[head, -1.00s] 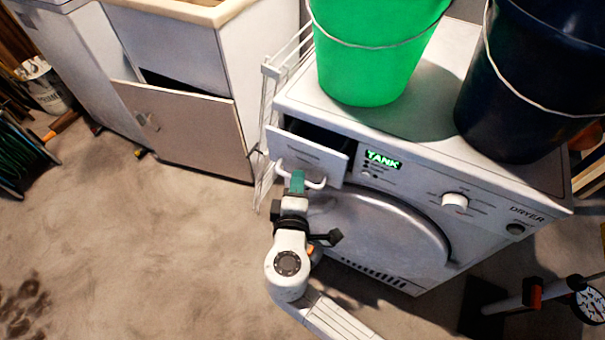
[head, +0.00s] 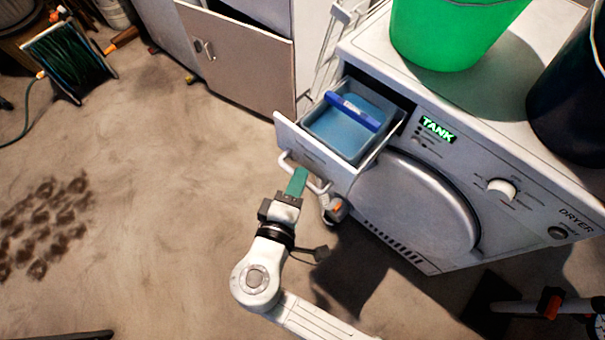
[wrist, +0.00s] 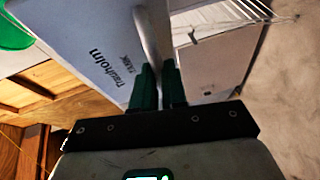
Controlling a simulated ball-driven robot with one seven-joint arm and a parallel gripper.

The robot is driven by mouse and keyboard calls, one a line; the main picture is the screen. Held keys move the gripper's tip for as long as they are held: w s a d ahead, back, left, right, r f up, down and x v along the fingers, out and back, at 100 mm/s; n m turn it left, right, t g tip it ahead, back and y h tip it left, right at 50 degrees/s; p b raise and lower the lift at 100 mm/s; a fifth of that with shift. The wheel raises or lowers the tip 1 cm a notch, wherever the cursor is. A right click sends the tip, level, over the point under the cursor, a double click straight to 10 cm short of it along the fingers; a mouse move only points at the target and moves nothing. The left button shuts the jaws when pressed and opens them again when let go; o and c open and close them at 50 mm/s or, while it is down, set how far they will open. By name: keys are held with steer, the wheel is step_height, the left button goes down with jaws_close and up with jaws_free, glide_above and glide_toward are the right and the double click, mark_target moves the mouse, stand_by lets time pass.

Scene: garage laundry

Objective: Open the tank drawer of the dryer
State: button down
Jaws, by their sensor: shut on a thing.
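The white dryer (head: 440,190) stands on the right in the head view, its green TANK display lit. Its tank drawer (head: 298,146) at the top left is pulled well out. Inside the drawer sits a blue tank (head: 345,133) with a darker blue grip across it. The drawer front has a white bar handle (head: 318,187). My gripper (head: 298,180), with green fingers, is shut on this handle. In the wrist view the handle (wrist: 148,40) runs between my fingers (wrist: 158,88), beside the lettered drawer front (wrist: 85,65).
A green bucket (head: 445,35) and a dark bucket (head: 570,100) stand on the dryer. A white drying rack (head: 335,50) is behind the drawer, beside a cabinet with an open door (head: 240,65). A hose reel (head: 70,60) stands far left. The floor (head: 170,190) in front is mostly clear.

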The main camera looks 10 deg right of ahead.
steer(key=shift+f, duration=0.1)
steer(key=c, duration=1.2)
jaws_free()
steer(key=shift+o, duration=0.2)
steer(key=v, duration=1.1)
steer(key=shift+w, duration=0.15)
